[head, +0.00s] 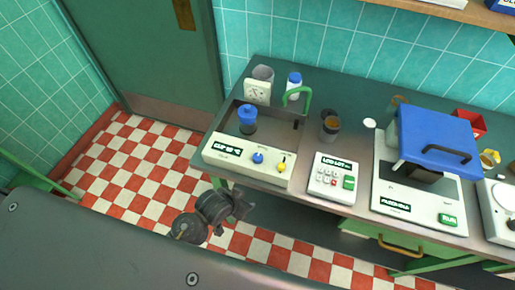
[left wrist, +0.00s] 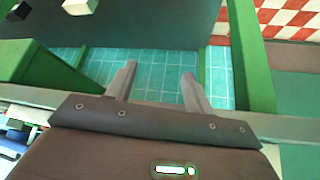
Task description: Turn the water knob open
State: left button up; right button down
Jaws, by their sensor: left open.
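A white-fronted water bath (head: 228,160) is set at the left end of the bench. Its front panel carries a blue knob (head: 258,157) and, right of it, a yellow knob (head: 282,163). The labels are too small to tell which is the water knob. A green curved tap (head: 298,93) stands at the back of the bath. My left gripper (head: 243,203) is below and in front of the panel, apart from both knobs. In the left wrist view its two fingers (left wrist: 158,75) are apart with nothing between them. My right gripper is not in view.
A keypad box (head: 333,178), a device with a blue lid (head: 436,135) and a dark cup (head: 330,125) stand right of the bath. A blue-capped bottle (head: 294,85) and a white dial timer (head: 257,92) stand behind it. Checkered floor (head: 130,165) is clear at left.

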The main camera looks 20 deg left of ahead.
pick_arm(q)
notch_tip(320, 180, up, 15)
jog(key=d+t+p, duration=0.1)
jog(key=d+t, duration=0.1)
jog(key=w+d+r+m+t+h, duration=0.2)
jog(key=w+d+r+m+h, duration=0.3)
jog(key=d+r, duration=0.5)
jog(key=s+d+r+m+g+h, duration=0.15)
jog(key=d+r+m+h, duration=0.35)
jog(key=d, duration=0.6)
jog(key=s+d+r+m+g+h, duration=0.1)
jog(key=s+d+r+m+g, duration=0.1)
jog(key=d+m, duration=0.15)
jog(key=m+g+y+p, duration=0.1)
jog(key=m+g+y, duration=0.55)
jog(key=y, duration=0.75)
send_near(257, 156)
notch_tip(257, 156, down, 9)
jog(key=p, duration=0.3)
jog(key=shift+a+r, duration=0.1)
jog(key=shift+r, duration=0.1)
